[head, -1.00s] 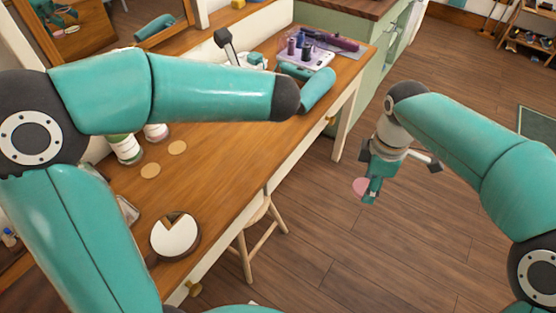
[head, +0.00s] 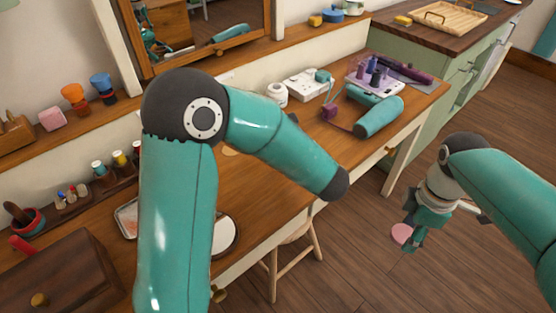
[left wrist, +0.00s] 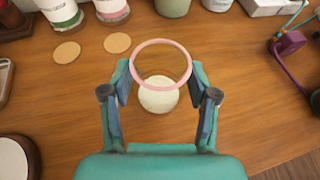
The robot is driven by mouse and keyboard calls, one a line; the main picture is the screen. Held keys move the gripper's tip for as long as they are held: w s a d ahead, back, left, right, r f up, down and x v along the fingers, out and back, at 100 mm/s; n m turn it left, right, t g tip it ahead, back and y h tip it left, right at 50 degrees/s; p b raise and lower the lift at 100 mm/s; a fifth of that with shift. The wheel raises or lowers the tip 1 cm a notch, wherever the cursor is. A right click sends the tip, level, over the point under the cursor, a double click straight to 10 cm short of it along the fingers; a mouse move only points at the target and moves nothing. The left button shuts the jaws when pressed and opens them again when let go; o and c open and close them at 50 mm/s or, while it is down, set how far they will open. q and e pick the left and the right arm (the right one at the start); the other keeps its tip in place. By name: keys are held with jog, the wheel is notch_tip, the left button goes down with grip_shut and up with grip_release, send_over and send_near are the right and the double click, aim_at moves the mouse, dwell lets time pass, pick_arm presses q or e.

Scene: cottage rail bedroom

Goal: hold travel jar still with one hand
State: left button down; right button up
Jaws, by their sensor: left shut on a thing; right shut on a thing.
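The travel jar (left wrist: 158,95) shows in the left wrist view as a round pink rim around a pale white inside, seen from above over the wooden table. My left gripper (left wrist: 160,75) has its two fingers on either side of the jar, shut on it. In the head view my left arm hides the left gripper and the jar. My right gripper (head: 413,229) is shut on a round pink disc (head: 402,233), which looks like a lid, out over the floor to the right of the table.
The wooden table (head: 270,185) carries a hair dryer (head: 380,116), a tray of purple bottles (head: 375,76) and a round mirror (head: 226,236). In the left wrist view, two tan discs (left wrist: 117,43) and several jars stand beyond the gripper. A stool (head: 292,255) is below the table edge.

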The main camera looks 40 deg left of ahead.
pick_arm(q)
notch_tip(320, 180, down, 4)
jog(key=shift+f+b, duration=0.2)
jog(key=shift+b, duration=0.15)
jog(key=c, duration=0.7)
grip_release()
jog(key=shift+f, duration=0.1)
jog(key=shift+c, duration=0.2)
jog(key=o, duration=0.4)
jog(key=shift+o, duration=0.2)
